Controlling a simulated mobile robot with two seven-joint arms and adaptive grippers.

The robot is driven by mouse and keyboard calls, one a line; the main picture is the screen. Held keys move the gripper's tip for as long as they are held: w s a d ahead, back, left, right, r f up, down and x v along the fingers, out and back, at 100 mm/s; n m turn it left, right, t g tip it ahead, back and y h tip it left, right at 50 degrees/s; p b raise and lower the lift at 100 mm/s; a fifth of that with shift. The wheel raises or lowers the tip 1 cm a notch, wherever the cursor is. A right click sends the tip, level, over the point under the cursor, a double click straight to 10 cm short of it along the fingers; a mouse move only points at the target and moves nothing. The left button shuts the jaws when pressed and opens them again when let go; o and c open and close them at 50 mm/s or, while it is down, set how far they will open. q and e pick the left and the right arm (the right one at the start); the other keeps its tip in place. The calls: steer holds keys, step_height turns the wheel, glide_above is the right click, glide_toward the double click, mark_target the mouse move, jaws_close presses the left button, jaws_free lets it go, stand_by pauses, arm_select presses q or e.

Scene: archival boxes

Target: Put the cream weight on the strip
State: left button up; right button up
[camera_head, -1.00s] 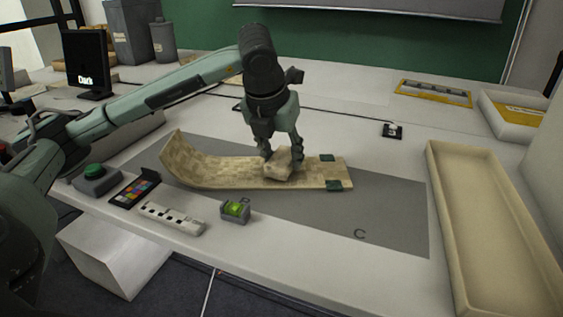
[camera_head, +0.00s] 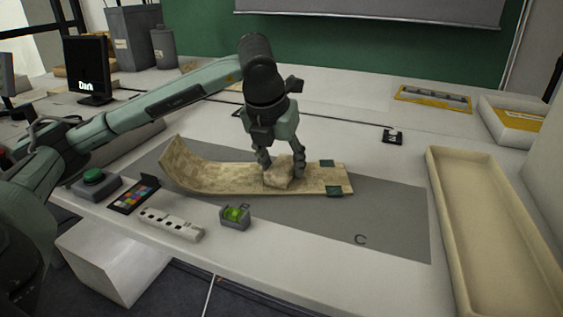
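The strip (camera_head: 220,180) is a long tan, mottled band on the grey mat (camera_head: 390,215). Its left end curls up, and two dark green pieces (camera_head: 333,191) sit at its right end. The cream weight (camera_head: 278,177) is a small pale block on the strip, right of its middle. My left gripper (camera_head: 281,172) points down over the weight with its fingers apart, one on each side of it. Whether the fingers touch the weight is hard to tell. My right gripper is not in view.
A colour card (camera_head: 134,195), a white scale bar (camera_head: 172,224) and a small grey holder with a green top (camera_head: 236,215) lie in front of the strip. A long cream tray (camera_head: 440,200) stands at the right. The mat's right part is clear.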

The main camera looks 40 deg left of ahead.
mark_target(277, 172)
arm_select(q)
steer(key=shift+o, duration=0.8)
steer(key=shift+r, duration=0.15)
steer(key=p+v, duration=0.1)
steer(key=v, duration=1.1)
steer(key=shift+p, duration=0.35)
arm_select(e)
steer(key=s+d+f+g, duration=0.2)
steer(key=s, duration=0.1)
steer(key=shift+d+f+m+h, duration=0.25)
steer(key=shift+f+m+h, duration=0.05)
